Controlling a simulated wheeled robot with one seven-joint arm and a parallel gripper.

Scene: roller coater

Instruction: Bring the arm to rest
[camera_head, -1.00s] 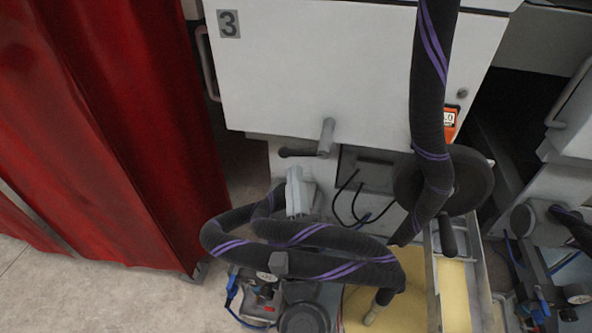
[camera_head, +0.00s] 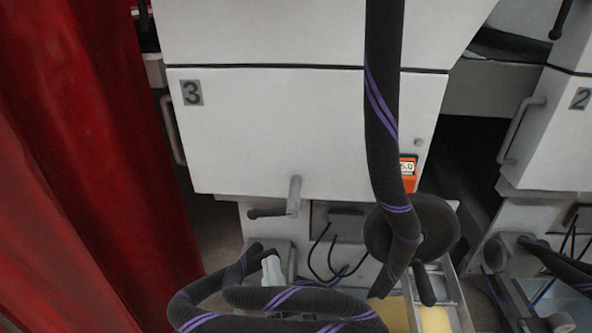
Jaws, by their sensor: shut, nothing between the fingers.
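My gripper and arm do not show in the head view, so their pose cannot be told. A dark round handwheel (camera_head: 437,232) sits behind the hanging hose.
A red curtain (camera_head: 80,150) fills the left side. A grey crank handle (camera_head: 293,196) sticks out below the white panel. An orange counter (camera_head: 408,172) sits beside the hose. A dark gap separates the units.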

